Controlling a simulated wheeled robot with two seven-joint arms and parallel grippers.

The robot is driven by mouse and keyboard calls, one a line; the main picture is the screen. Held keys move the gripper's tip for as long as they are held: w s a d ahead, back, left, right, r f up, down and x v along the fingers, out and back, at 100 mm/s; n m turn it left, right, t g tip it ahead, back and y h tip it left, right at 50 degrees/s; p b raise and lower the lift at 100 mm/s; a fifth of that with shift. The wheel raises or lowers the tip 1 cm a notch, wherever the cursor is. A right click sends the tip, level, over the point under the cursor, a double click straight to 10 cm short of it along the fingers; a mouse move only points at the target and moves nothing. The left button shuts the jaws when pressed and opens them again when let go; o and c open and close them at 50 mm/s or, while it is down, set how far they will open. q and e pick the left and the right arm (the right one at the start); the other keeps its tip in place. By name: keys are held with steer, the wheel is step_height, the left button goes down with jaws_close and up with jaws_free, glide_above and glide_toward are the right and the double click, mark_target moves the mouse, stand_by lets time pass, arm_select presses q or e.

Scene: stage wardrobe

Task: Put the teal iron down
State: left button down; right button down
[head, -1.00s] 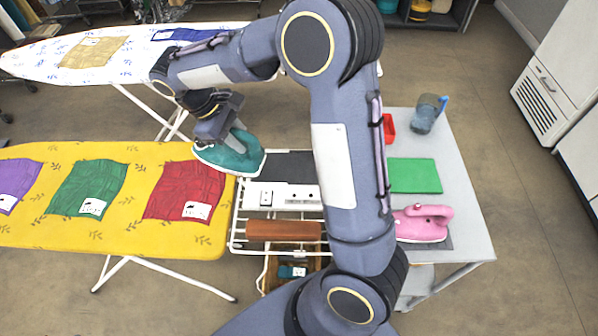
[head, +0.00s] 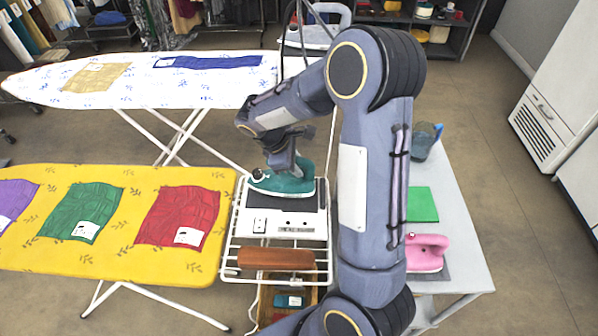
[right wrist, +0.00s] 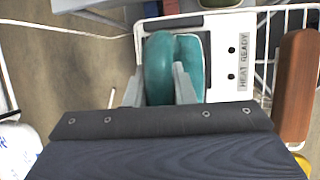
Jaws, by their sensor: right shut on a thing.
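My right gripper (head: 285,165) is shut on the iron's handle. In the right wrist view the two fingers of the gripper (right wrist: 158,88) stand either side of the teal handle (right wrist: 159,62). The rest's white panel reads HEAT READY in that view (right wrist: 232,55). My left gripper is not in view.
A yellow ironing board (head: 120,255) with purple, green and red cloths lies left of the wire rack (head: 232,262). A white ironing board (head: 140,82) stands behind.

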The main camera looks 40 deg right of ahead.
steer(key=x, duration=0.3)
steer(key=shift+a+f, duration=0.15)
steer(key=shift+f, duration=0.1)
steer(key=shift+w+f, duration=0.1)
steer(key=shift+f, duration=0.3)
steer(key=c, duration=1.7)
jaws_free()
steer(key=shift+f, duration=0.2)
steer(key=o, duration=0.5)
steer(key=shift+c, duration=0.2)
